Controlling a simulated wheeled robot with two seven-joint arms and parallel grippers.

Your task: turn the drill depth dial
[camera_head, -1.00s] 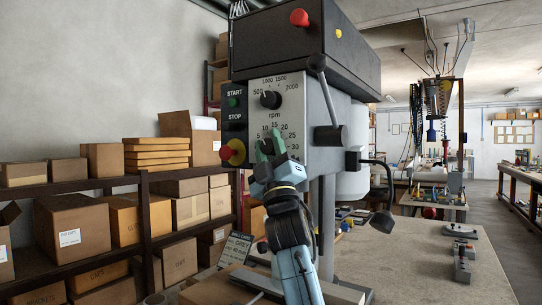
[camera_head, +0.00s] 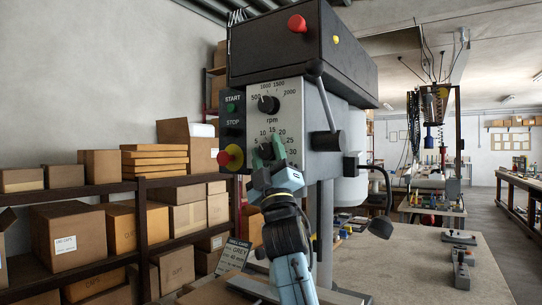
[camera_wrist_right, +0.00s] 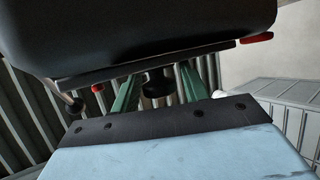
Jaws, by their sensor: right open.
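The drill press head has a light front panel (camera_head: 290,105) with a black rpm knob (camera_head: 268,104) on it. Below that knob is the depth dial (camera_head: 266,152), with a scale reading about 5 to 30 around it. It is dark and mostly hidden by my right gripper (camera_head: 266,155). That gripper is open, its green fingers at either side of the dial, close to the panel. I cannot tell whether they touch it. In the right wrist view a black knob (camera_wrist_right: 157,86) shows between the green fingers (camera_wrist_right: 157,92). My left gripper is not in view.
A yellow-and-red stop button (camera_head: 230,157) sits left of the dial. A lever (camera_head: 326,105) sticks out at the panel's right. A card reading GREY and 40 mm (camera_head: 235,254) stands below. Shelves with cardboard boxes (camera_head: 68,237) are at left. The bench (camera_head: 400,265) is partly clear at right.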

